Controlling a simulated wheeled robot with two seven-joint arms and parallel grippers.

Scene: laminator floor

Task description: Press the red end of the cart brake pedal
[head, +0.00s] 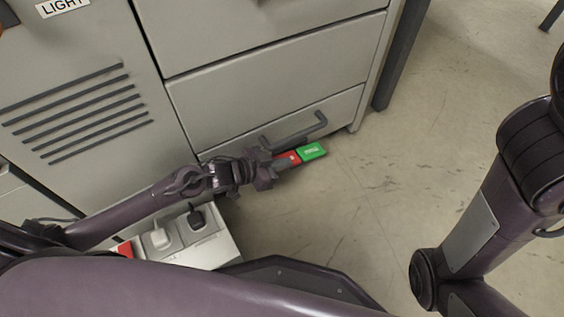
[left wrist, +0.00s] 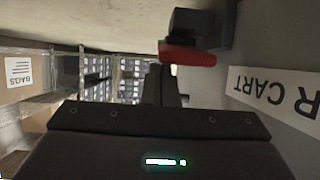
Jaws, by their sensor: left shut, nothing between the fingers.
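The brake pedal has a red end (head: 290,158) and a green end (head: 313,151). It sits low by the bottom of the grey cabinet, close to the floor. My left gripper (head: 273,168) is shut and empty, with its fingertips right beside the red end. In the left wrist view the red end (left wrist: 187,55) shows just beyond and to the right of the gripper's fingertips (left wrist: 165,80). I cannot tell whether they touch. The green end is not visible in that view. My right gripper is out of view; only right arm links show.
The grey cabinet (head: 270,90) has a dark bar handle (head: 300,132) just above the pedal. A white socket block (head: 185,245) with plugs lies below my left forearm. The floor (head: 400,180) right of the pedal is clear. Boxes (left wrist: 22,75) and shelving appear in the left wrist view.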

